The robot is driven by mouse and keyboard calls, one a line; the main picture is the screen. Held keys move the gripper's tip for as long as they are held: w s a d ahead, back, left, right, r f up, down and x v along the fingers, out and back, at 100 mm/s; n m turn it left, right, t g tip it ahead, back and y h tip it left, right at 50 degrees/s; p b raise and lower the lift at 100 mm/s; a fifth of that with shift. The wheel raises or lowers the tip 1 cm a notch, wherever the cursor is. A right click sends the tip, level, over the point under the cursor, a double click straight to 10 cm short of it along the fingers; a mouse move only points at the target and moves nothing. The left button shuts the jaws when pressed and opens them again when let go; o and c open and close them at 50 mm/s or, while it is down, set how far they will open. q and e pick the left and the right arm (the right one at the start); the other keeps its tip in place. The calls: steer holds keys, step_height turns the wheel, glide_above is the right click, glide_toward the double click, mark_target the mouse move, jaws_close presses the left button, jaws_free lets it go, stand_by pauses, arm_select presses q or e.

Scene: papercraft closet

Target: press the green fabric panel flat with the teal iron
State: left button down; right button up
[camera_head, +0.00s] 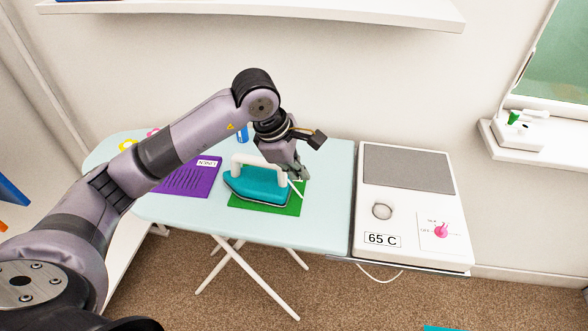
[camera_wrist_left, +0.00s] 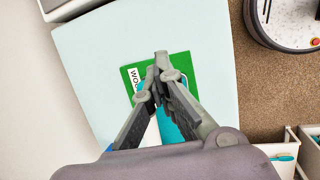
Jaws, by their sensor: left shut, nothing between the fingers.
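The teal iron (camera_head: 262,186) with a white handle (camera_head: 250,160) stands on the green fabric panel (camera_head: 290,208) on the ironing board. In the left wrist view the panel (camera_wrist_left: 180,64) lies on the pale board with a partly hidden white label, and a strip of the iron (camera_wrist_left: 170,130) shows between my fingers. My left gripper (camera_head: 297,176) is at the right end of the iron, close to its handle; I cannot tell if they touch. In the left wrist view its fingertips (camera_wrist_left: 161,62) meet over the panel, shut and empty. My right gripper is out of view.
The ironing board (camera_head: 325,185) also carries a purple fabric panel (camera_head: 190,180) to the left, partly behind my arm. A white station (camera_head: 400,195) with a "65 C" display and pink knob adjoins the board's right end. A shelf (camera_head: 250,12) hangs above.

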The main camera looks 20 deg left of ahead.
arm_select(q)
steer(key=c, duration=2.2)
jaws_free()
steer(key=shift+c, duration=0.2)
steer(key=shift+r, duration=0.35)
jaws_close()
steer(key=shift+s, duration=0.15)
steer(key=s+d+b, duration=0.2)
steer(key=d, duration=0.5)
steer(key=shift+s+d+r, duration=0.15)
steer(key=shift+r, duration=0.2)
steer(key=shift+r, duration=0.15)
